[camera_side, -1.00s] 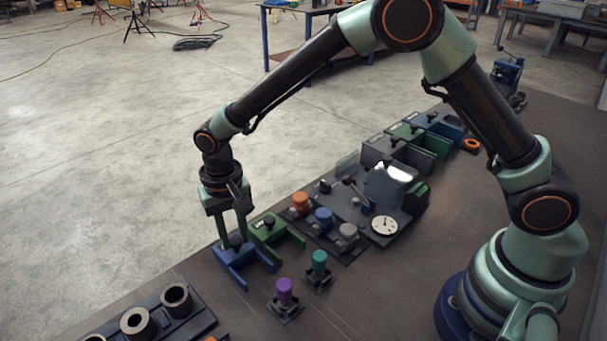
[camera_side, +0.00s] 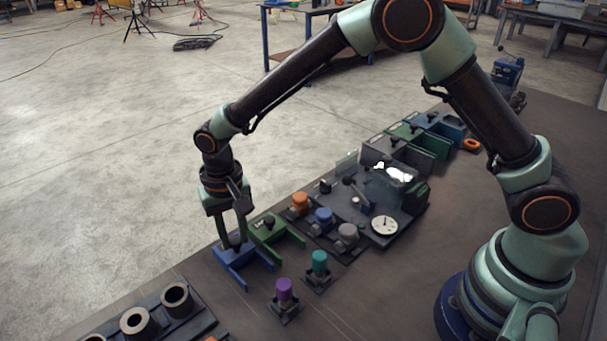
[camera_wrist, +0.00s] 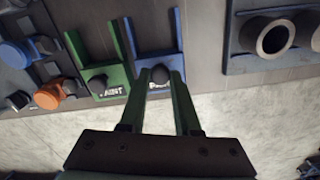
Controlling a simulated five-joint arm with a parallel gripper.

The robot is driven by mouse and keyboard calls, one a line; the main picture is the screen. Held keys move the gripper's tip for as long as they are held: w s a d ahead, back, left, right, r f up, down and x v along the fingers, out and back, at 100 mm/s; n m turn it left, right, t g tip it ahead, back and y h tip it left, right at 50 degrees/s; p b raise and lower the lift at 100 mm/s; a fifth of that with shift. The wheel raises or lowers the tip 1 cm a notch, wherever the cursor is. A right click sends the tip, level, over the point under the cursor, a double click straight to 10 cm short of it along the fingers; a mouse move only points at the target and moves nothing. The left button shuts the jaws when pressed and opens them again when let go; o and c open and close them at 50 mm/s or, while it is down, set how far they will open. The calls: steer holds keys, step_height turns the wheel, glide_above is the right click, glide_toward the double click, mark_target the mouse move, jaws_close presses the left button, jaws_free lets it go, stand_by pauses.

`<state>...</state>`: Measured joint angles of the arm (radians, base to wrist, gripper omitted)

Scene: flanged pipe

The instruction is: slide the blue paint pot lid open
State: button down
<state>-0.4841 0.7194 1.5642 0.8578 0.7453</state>
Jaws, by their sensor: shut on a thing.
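The blue paint pot (camera_side: 232,277) has two parallel rails that run toward the front of the bench. It also shows in the wrist view (camera_wrist: 180,32). Its flat blue lid part (camera_wrist: 147,68) carries a dark round knob and a partly hidden white label. My gripper (camera_side: 236,240) points down at the pot's far end. In the wrist view, my gripper (camera_wrist: 160,75) has its two green fingers on either side of the knob, shut on it. The fingers hide part of the lid and label. How far the lid is open I cannot tell.
A matching green unit (camera_side: 270,230) stands close to the right of the blue one. Purple (camera_side: 284,289) and teal (camera_side: 319,262) capped pieces stand in front. A dark rack with pipe ends (camera_side: 176,300) is at the lower left. A gauge panel (camera_side: 384,226) is farther right.

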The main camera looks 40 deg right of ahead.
steer(key=shift+s+d+r, duration=0.1)
stand_by(0.5)
steer(key=shift+s, duration=2.35)
steer(key=c, duration=0.6)
jaws_free()
step_height(320, 180, up, 12)
steer(key=shift+r, duration=0.1)
steer(key=s+d, duration=0.2)
steer(key=s, duration=0.2)
steer(key=s+d, duration=0.3)
steer(key=s, duration=0.2)
steer(key=s+d, duration=0.3)
steer(key=s, duration=0.1)
steer(key=shift+s, duration=0.4)
